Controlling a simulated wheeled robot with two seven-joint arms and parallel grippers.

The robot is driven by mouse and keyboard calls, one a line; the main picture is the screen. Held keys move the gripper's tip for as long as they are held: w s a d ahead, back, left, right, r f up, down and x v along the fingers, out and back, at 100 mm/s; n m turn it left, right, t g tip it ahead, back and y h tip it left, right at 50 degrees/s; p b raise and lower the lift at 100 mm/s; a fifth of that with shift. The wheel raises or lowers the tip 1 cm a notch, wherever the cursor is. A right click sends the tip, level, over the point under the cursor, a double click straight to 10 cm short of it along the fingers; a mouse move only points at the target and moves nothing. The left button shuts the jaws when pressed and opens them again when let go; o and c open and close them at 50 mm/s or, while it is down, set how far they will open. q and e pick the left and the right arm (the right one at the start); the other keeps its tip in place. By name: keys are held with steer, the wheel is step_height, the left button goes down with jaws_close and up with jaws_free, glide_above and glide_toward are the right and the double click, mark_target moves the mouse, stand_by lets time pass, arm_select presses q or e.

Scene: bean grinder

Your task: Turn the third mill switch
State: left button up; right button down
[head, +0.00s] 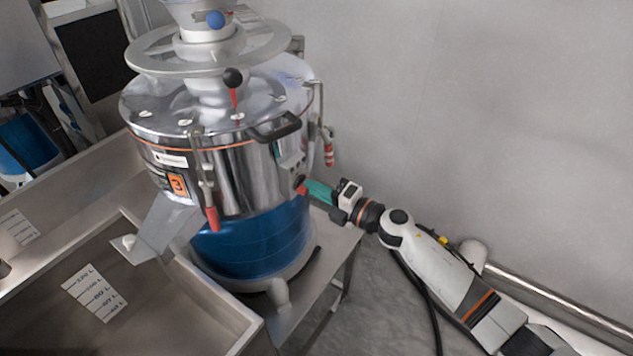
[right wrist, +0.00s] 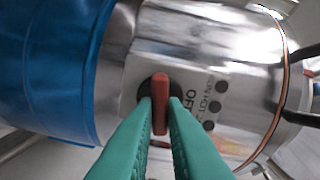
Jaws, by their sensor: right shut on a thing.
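The mill (head: 230,150) is a shiny metal drum with an orange "3" label and a blue lower part (head: 255,243). Its red switch (right wrist: 160,104) sits on a pale plate marked "OFF" on the drum's side. In the head view the switch (head: 301,186) shows as a small red spot at the drum's right side. My right gripper (head: 312,189) reaches it from the right. In the right wrist view its green fingers (right wrist: 160,118) are shut on the red switch, one on each side. My left gripper is not in view.
A steel basin (head: 190,310) with a volume scale stands at the lower left, under the mill's chute (head: 165,225). Red-handled clamps (head: 211,215) and a black handle (head: 275,128) stick out from the drum. A grey wall is behind on the right.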

steer(key=shift+m+p, duration=0.55)
steer(key=shift+m, duration=0.65)
steer(key=shift+f, duration=0.1)
steer(key=c, duration=1.5)
jaws_free()
steer(key=shift+d, duration=0.1)
steer(key=b+v, duration=0.3)
steer(key=v, duration=0.9)
steer(key=shift+b, duration=0.4)
